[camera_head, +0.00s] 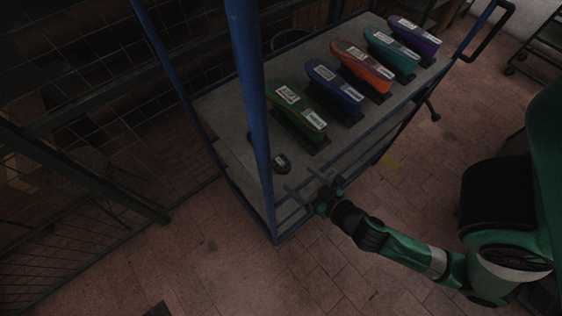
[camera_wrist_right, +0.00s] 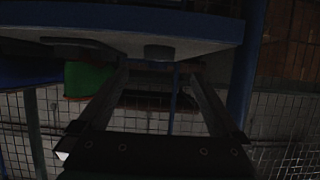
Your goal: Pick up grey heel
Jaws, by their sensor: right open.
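The grey heel (camera_head: 281,162), a small dark piece, lies on the grey cart shelf near its front left corner, beside the blue post. My right gripper (camera_head: 302,179) is open and empty at the shelf's front edge, with its fingers pointing toward the heel and still apart from it. In the right wrist view, which looks upside down, the heel (camera_wrist_right: 158,52) shows as a dark grey block against the shelf, ahead of and between the open fingers (camera_wrist_right: 160,72). My left gripper is not in view.
A green shoe last (camera_head: 301,110) stands just behind the heel. Blue (camera_head: 335,86), orange (camera_head: 362,68), teal (camera_head: 391,50) and purple (camera_head: 413,36) lasts continue along the shelf. A blue post (camera_head: 252,90) rises left of the heel. The floor in front is clear.

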